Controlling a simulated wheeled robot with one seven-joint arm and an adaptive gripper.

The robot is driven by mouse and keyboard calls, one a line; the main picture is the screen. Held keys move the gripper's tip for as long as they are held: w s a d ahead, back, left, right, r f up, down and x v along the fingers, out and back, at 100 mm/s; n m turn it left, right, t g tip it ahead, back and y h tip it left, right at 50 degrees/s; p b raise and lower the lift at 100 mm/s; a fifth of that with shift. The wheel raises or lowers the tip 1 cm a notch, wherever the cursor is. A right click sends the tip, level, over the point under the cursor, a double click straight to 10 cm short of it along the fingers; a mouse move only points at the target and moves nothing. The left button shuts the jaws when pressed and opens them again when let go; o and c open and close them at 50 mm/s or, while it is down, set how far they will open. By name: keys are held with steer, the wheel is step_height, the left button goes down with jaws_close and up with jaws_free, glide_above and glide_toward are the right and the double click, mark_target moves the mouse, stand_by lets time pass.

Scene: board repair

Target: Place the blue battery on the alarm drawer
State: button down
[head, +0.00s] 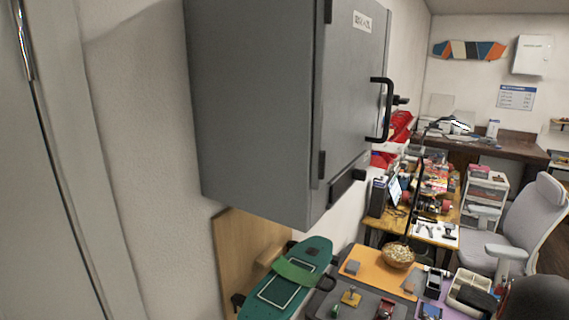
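I cannot pick out a blue battery in the head view; the small items on the workbench are too small to tell. A small grey block (352,267) lies on the orange mat (372,282), but I cannot tell what it is. No drawer is clearly marked as the alarm drawer. A white drawer unit (483,213) with items on top stands by the desk.
A large grey wall cabinet (262,100) with a black handle (386,110) juts out close by, shut. A grey chair (530,228) stands at right.

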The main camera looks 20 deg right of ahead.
steer(key=w+a+f+n+y, duration=0.1)
steer(key=w+a, duration=0.3)
steer(key=a, duration=0.4)
steer(key=w+a+f+n+t+y, duration=0.15)
steer(key=w+a, duration=0.25)
steer(key=a, duration=0.4)
steer(key=w+a+f+n+y, duration=0.15)
steer(key=w+a, duration=0.25)
steer(key=a, duration=0.4)
steer(key=s+a+f+n+y, duration=0.1)
steer(key=a+f, duration=0.1)
steer(key=a, duration=0.9)
steer(key=s+a+f+n+y, duration=0.1)
steer(key=a+f+y, duration=0.15)
steer(key=a, duration=0.85)
step_height(320, 180, down, 10)
steer(key=b, duration=1)
steer(key=shift+w+h, duration=0.2)
steer(key=shift+h, duration=0.25)
